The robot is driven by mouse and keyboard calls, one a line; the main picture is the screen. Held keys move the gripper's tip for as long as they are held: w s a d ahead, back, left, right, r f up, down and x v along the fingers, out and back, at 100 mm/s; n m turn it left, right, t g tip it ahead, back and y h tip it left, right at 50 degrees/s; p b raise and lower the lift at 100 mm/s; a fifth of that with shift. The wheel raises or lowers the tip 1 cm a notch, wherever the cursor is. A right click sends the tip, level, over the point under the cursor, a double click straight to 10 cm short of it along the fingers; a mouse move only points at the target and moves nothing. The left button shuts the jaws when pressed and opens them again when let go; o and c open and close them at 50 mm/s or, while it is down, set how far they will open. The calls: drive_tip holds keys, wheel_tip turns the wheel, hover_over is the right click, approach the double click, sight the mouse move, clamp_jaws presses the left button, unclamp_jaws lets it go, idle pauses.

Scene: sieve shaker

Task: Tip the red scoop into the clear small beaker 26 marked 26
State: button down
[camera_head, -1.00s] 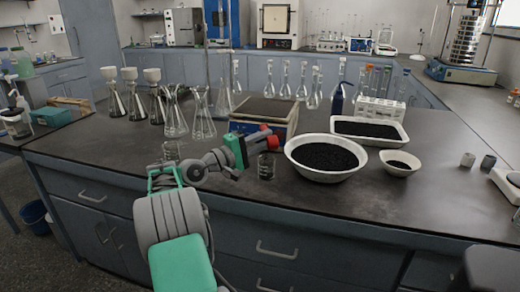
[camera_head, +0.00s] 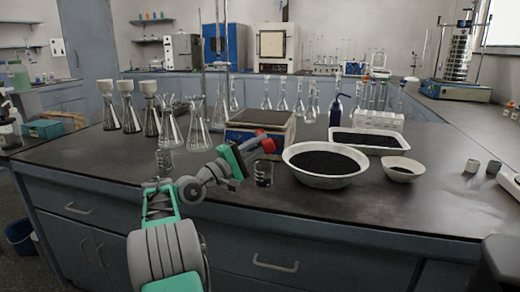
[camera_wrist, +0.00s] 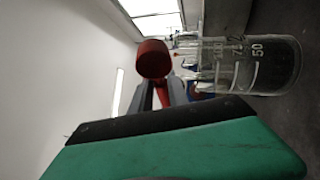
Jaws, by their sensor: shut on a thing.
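My gripper (camera_head: 240,160) is shut on the red scoop (camera_head: 268,145) at the front of the bench, left of the large white bowl. In the wrist view, the scoop's round red cup (camera_wrist: 153,58) stands out beyond the fingers. The clear small beaker (camera_head: 264,174) stands upright just below the scoop. The wrist view shows the beaker (camera_wrist: 250,66) lying sideways in the picture, with white marks including 50, and the scoop beside its mouth end, apart from its glass. No 26 is readable. The scoop's contents are hidden, and I cannot tell whether the dark look inside the beaker is material.
A white bowl (camera_head: 290,160) of black grains stands close on the right, with a tray (camera_head: 400,151) and small dish (camera_head: 388,163) beyond. Another beaker (camera_head: 165,162) and flasks (camera_head: 197,125) stand left.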

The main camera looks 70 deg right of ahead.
drive_tip(key=shift+r, duration=0.1)
drive_tip(key=y+p, duration=0.1)
drive_tip(key=p, duration=0.1)
drive_tip(key=m+t+y+p, duration=0.1)
drive_tip(key=p, duration=0.2)
drive_tip(key=r+y+p, duration=0.1)
drive_tip(key=p, duration=0.1)
drive_tip(key=shift+s+d+m+t, duration=0.2)
drive_tip(key=shift+s+m+t, duration=0.05)
drive_tip(key=shift+m+t, duration=0.15)
drive_tip(key=shift+p, duration=0.35)
